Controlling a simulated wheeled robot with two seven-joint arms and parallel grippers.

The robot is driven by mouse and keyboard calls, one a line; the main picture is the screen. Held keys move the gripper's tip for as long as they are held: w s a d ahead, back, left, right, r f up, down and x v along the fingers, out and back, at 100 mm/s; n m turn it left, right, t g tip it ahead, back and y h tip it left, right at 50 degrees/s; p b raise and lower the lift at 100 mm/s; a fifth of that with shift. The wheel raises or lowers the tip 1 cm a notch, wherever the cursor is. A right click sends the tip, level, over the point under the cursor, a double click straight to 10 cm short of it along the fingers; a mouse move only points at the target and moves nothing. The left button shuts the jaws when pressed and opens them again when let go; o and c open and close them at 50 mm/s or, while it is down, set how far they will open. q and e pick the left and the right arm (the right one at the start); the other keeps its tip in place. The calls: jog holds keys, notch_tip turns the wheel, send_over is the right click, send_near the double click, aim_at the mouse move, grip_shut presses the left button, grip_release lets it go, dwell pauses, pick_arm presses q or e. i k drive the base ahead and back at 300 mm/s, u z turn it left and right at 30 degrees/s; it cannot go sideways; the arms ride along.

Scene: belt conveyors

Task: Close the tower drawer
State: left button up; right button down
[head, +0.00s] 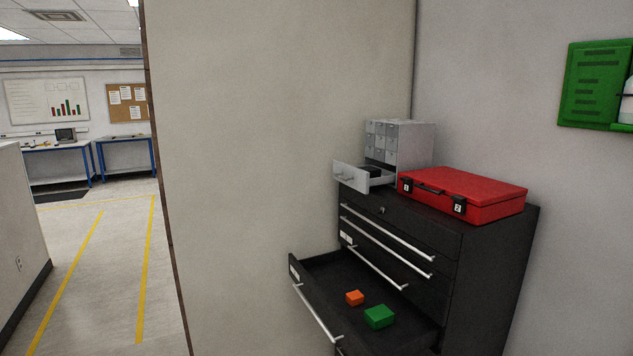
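A black drawer cabinet (489,284) with silver bar handles stands against the wall at the right. One of its lower drawers (318,276) is pulled far out and holds an orange block (354,298) and a green block (379,317). A small grey tower of drawers (417,146) stands on top of the cabinet at the back. The bottom drawer (349,178) of this tower is pulled out to the left, with a dark item (370,172) inside. Neither of my grippers is in view.
A red case (482,198) with black latches lies on the cabinet top, close beside the grey tower. A green wall panel (594,84) hangs at the upper right. Open floor (95,270) with yellow lines lies to the left, beyond a wall edge.

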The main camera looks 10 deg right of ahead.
aim_at(354, 177)
jog(key=u, duration=0.65)
jog(key=i, duration=1.05)
jog(key=u, duration=0.25)
